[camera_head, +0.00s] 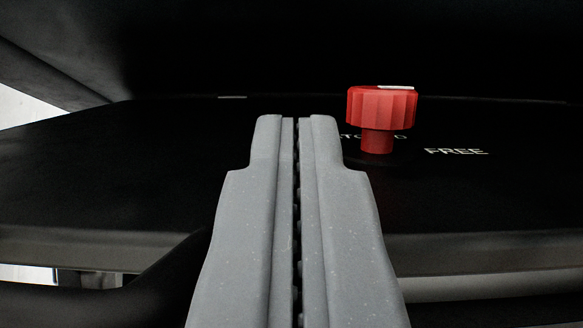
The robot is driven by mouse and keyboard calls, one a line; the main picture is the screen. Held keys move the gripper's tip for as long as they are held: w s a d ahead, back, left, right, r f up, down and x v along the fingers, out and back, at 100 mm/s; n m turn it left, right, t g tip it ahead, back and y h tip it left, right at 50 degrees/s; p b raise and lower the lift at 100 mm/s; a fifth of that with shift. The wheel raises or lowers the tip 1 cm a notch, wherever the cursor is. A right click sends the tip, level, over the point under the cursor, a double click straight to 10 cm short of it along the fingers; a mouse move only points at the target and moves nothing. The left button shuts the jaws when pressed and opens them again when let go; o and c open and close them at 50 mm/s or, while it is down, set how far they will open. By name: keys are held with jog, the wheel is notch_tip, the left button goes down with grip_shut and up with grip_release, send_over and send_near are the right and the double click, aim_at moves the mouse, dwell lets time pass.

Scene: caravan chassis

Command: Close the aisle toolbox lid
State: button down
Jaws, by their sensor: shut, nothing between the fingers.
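My gripper (297,120) reaches up the middle of the view, its two grey fingers shut together with nothing between them. Its tips point toward a dark panel (130,165). I cannot make out a toolbox or a lid for certain; I cannot tell whether the dark surfaces belong to it.
A red ribbed knob (381,108) with a white mark on top stands on the dark panel, just right of my fingertips. White lettering beside it reads "FREE" (456,152); other lettering is partly hidden. A pale bar (490,285) runs below the panel's edge at right.

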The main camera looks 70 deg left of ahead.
jog(key=shift+s+d+f, duration=0.25)
jog(key=shift+d, duration=0.25)
jog(key=shift+f, duration=0.15)
